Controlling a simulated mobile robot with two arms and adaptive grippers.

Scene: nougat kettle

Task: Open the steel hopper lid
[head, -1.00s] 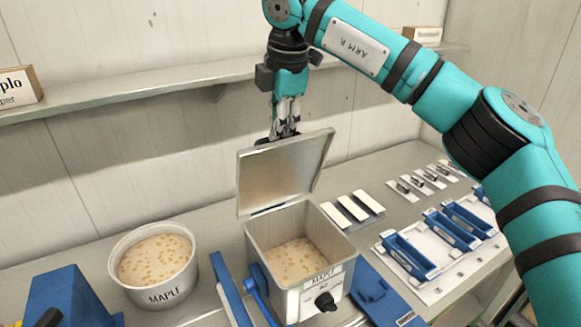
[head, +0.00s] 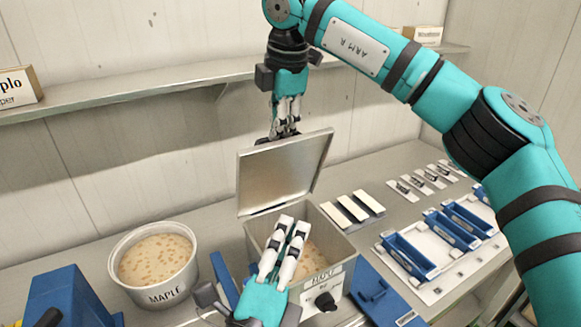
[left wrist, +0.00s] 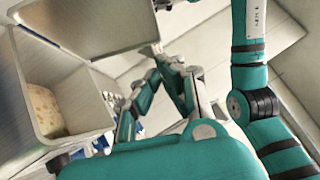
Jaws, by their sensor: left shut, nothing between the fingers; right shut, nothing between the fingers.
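The steel hopper (head: 345,250) stands on the bench, labelled MAPLE, with a speckled pale mix inside. Its square steel lid (head: 285,172) is open, raised steeply along the hopper's back edge. My right gripper (head: 285,131) is shut and empty at the lid's upper edge, its tips partly hidden behind it. I cannot tell whether it touches the lid. My left gripper (head: 293,228) is shut and empty, in front of the lid and hiding part of the hopper mouth. The left wrist view shows the hopper (left wrist: 88,98) and raised lid (left wrist: 100,22) at the left.
A round tub (head: 150,290) of similar mix stands left of the hopper. A blue block (head: 65,295) is at the lower left. White bars (head: 352,208) and a tray with blue moulds (head: 410,255) lie to the right. A shelf (head: 130,90) runs along the wall.

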